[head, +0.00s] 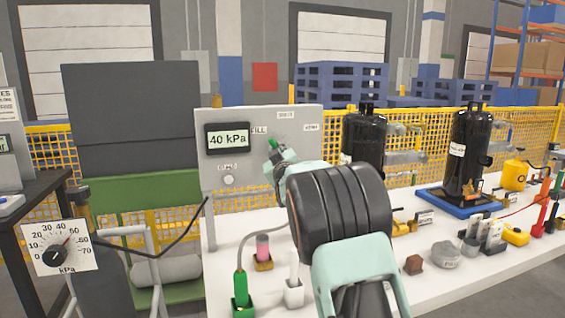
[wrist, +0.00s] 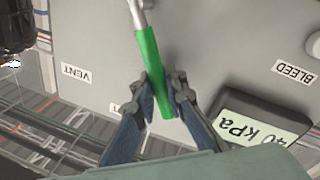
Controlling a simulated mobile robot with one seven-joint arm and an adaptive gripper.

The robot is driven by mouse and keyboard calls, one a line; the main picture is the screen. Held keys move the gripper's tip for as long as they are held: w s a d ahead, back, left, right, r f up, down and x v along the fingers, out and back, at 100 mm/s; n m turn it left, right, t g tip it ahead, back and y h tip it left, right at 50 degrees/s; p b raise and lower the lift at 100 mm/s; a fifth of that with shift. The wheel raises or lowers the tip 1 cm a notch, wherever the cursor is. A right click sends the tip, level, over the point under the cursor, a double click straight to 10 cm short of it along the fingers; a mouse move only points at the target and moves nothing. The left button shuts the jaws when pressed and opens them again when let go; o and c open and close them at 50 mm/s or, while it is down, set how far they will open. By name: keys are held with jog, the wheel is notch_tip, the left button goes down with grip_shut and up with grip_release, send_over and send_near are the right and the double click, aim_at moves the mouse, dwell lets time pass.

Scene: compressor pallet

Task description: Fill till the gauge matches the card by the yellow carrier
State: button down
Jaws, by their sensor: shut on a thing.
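A grey panel (head: 240,195) carries a digital gauge (head: 227,138) reading 40 kPa, which also shows upside down in the wrist view (wrist: 255,130). My gripper (wrist: 162,98) is shut on the green lever (wrist: 148,60), with a finger on either side of its free end. In the head view the lever (head: 275,143) tilts up and slightly left, near the FILL label (head: 259,130). Yellow pieces stand on the bench at right, with a small white card (head: 425,217) by one (head: 404,228); I cannot read the card or tell which piece is the carrier.
Black cylinders (head: 470,150) stand behind the bench items at right. Green (head: 242,290) and white (head: 293,292) holders and small blocks sit on the white bench (head: 345,245).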

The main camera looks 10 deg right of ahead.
jog(key=shift+s+a+f+n+t+y+b, duration=0.15)
jog(key=shift+a+f+n+b, duration=0.35)
jog(key=shift+n+b, duration=0.6)
jog(key=shift+s+a+f+n+t+y+b, duration=0.2)
jog(key=shift+a+f+n+b, duration=0.3)
jog(key=shift+n+b, duration=0.55)
jog(key=shift+w+r, duration=0.15)
jog(key=c, duration=1.9)
grip_release()
jog(key=shift+c, duration=0.2)
jog(key=s+f, duration=0.1)
jog(key=s, duration=1.1)
jog(key=shift+d+f, duration=0.35)
jog(key=shift+f, duration=0.05)
